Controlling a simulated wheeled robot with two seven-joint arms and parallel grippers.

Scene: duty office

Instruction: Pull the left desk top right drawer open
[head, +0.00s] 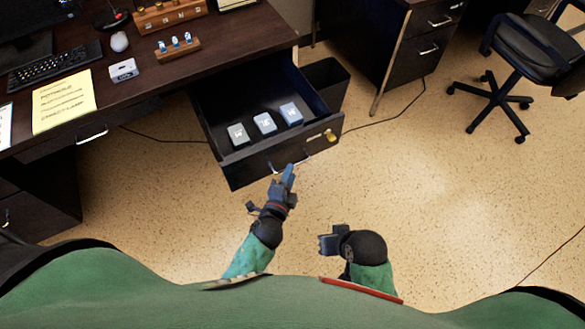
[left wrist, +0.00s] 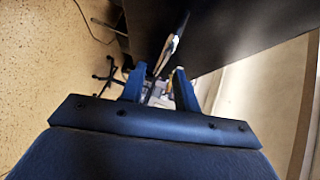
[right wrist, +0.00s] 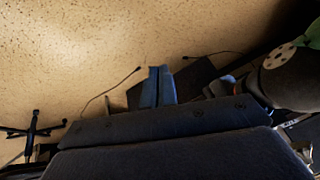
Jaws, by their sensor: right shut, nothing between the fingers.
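The desk's top right drawer (head: 232,170) is pulled well out in the head view, showing its inside. My left gripper (head: 288,172) is at the handle, just in front of the drawer face. In the left wrist view its fingers (left wrist: 159,78) stand apart, with the handle (left wrist: 168,50) showing between and just beyond the tips; contact cannot be told. My right gripper (head: 326,243) is low in front of my body, away from the drawer; its fingers (right wrist: 158,86) are together and empty.
The dark desk top (head: 140,110) carries a keyboard (head: 55,68), a mouse and a yellow paper (head: 63,101). A black bin (head: 327,80) stands behind the drawer's right side. Another desk (head: 395,50) and an office chair (head: 520,60) are further right. The floor at right is largely clear, with a cable.

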